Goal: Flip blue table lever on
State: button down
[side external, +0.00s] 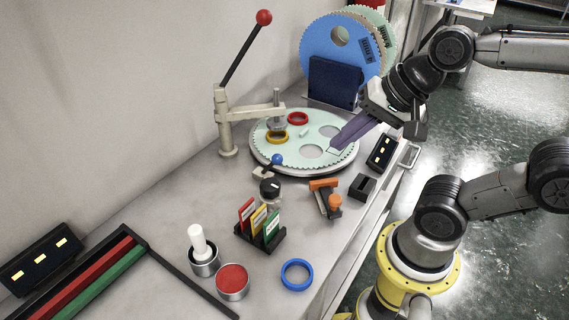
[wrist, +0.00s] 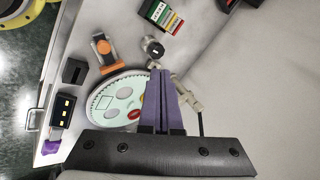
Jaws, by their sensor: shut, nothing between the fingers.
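The blue table lever is a short lever with a blue ball knob (side external: 277,159), at the front left edge of the round lapping plate (side external: 262,152). Its base is pale and small, beside a black dial (side external: 270,188). I cannot tell the lever's on or off position. In the wrist view the blue knob is not clearly visible; my fingers cover that area, just below the black dial (wrist: 152,49). My gripper (side external: 334,149) has long purple fingers, shut and empty, over the right part of the plate, apart from the lever. The fingers also show in the wrist view (wrist: 160,72).
A post with a red-knobbed arm (side external: 242,54) rises at the plate's back left. An orange-handled tool (side external: 326,196), a black block (side external: 362,187), a card holder (side external: 260,236) and a blue ring (side external: 297,275) stand in front.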

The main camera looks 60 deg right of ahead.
aim_at(271, 165)
jog(key=w+f+m, duration=0.3)
jog(key=w+m, duration=0.5)
jog(key=m, duration=1)
jog(key=w+d+f+m+g, duration=0.2)
jog(key=w+d+f+m, duration=0.1)
jog(key=d+f+m, duration=0.4)
notch_tip(271, 165, down, 3)
jog(key=m, duration=0.4)
jog(key=shift+y, duration=0.3)
jog(key=shift+w, duration=0.1)
jog(key=shift+x, duration=5)
jog(key=shift+w+d+r, duration=0.9)
jog(key=shift+w+r, duration=0.15)
jog(key=shift+w, duration=0.15)
